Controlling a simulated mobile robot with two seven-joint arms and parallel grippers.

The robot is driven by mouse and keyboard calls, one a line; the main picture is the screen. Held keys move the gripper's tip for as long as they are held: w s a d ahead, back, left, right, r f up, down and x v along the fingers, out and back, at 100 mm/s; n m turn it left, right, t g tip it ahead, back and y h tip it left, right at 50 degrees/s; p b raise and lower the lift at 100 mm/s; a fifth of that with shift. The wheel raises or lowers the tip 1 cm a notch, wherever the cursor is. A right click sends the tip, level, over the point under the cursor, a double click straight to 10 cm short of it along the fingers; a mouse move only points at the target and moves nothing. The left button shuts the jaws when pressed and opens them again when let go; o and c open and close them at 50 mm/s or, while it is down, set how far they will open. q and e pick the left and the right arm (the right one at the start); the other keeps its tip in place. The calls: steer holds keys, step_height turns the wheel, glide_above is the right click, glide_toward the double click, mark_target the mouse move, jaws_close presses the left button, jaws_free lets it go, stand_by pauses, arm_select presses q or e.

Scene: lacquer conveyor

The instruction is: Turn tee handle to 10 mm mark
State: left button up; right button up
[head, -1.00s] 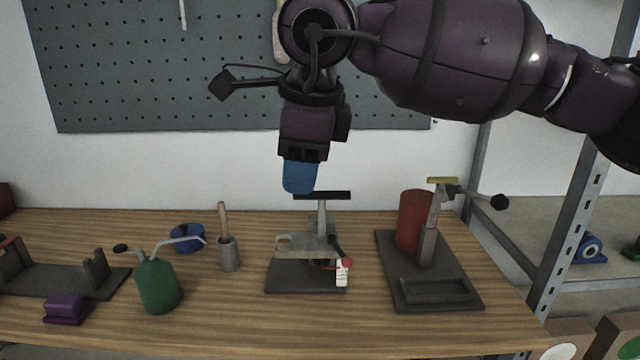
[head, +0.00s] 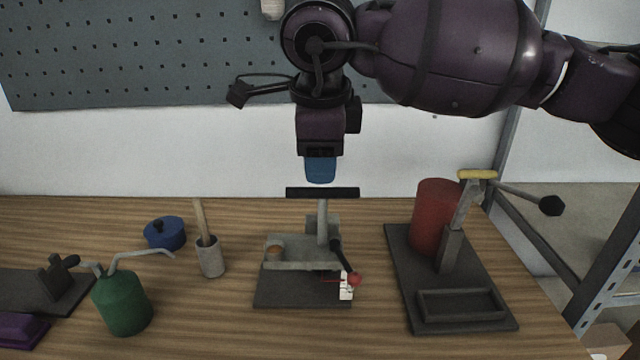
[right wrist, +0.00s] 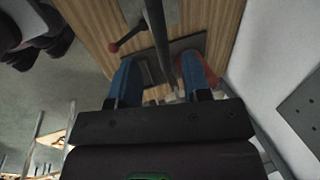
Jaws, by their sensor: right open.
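The tee handle (head: 322,193) is a black crossbar on a grey post. It stands on a grey fixture (head: 275,290) in the middle of the bench. A white scale tag (head: 346,287) hangs at the fixture's front right, its marks too small to read. A black lever with a red knob (head: 355,280) is beside it. My right gripper (head: 320,178) points down just above the crossbar. In the right wrist view its blue fingers (right wrist: 160,64) are apart, with the dark crossbar (right wrist: 157,35) between them. I cannot tell whether they touch it. My left gripper is out of view.
A red cylinder (head: 434,215) and a yellow-handled press (head: 452,235) stand on a dark base to the right. To the left are a grey cup with a stick (head: 210,257), a blue pot (head: 165,233) and a green oil can (head: 122,303). The bench front is clear.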

mark_target(320, 188)
steer(key=x, duration=0.5)
steer(key=shift+w+f+b, duration=0.1)
steer(key=shift+f+b, duration=0.05)
steer(key=shift+b, duration=0.25)
jaws_close()
